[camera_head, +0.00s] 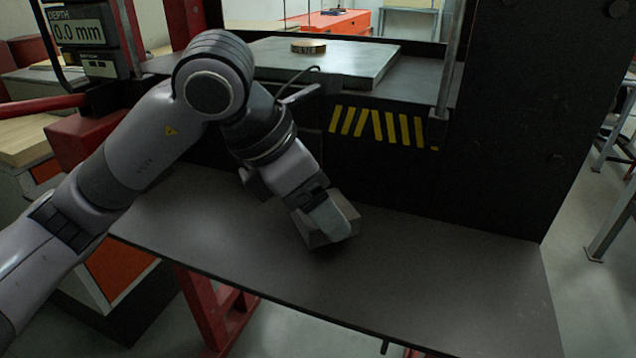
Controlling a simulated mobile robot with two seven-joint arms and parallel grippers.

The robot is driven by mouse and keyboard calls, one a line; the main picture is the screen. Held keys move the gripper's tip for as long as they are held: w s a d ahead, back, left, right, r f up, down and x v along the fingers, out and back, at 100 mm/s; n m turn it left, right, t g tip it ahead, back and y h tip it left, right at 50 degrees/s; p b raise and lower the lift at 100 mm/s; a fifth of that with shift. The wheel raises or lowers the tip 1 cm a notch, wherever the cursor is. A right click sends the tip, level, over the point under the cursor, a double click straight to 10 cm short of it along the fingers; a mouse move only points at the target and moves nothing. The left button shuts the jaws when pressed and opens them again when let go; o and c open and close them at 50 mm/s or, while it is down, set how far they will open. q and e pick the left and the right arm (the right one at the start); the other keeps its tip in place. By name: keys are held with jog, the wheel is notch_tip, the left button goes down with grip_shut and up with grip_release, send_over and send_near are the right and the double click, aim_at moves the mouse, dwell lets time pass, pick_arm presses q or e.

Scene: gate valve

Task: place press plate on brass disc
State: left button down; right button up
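The brass disc (308,47) is a small, round, gold-coloured piece lying flat on the grey steel bed of the press, at the top middle. A small grey block (318,237), which looks like the press plate, is at the dark front shelf. My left gripper (333,217) reaches down over it from the left, and one pale finger lies across the block. The other finger is hidden, so I cannot tell whether the gripper is closed on it. I cannot tell whether the block touches the shelf. My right gripper is not in view.
The steel bed (372,66) is clear around the disc. A thin upright rod (451,60) stands at its right, before the dark press frame (530,110). The shelf (440,285) is bare to the right. A depth display (82,32) reads 0.0 mm at the upper left.

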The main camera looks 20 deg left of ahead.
pick_arm(q)
jog(key=shift+f, duration=1.4)
jog(key=shift+f+b, duration=0.2)
jog(key=shift+b, duration=0.1)
jog(key=shift+c, duration=0.2)
grip_release()
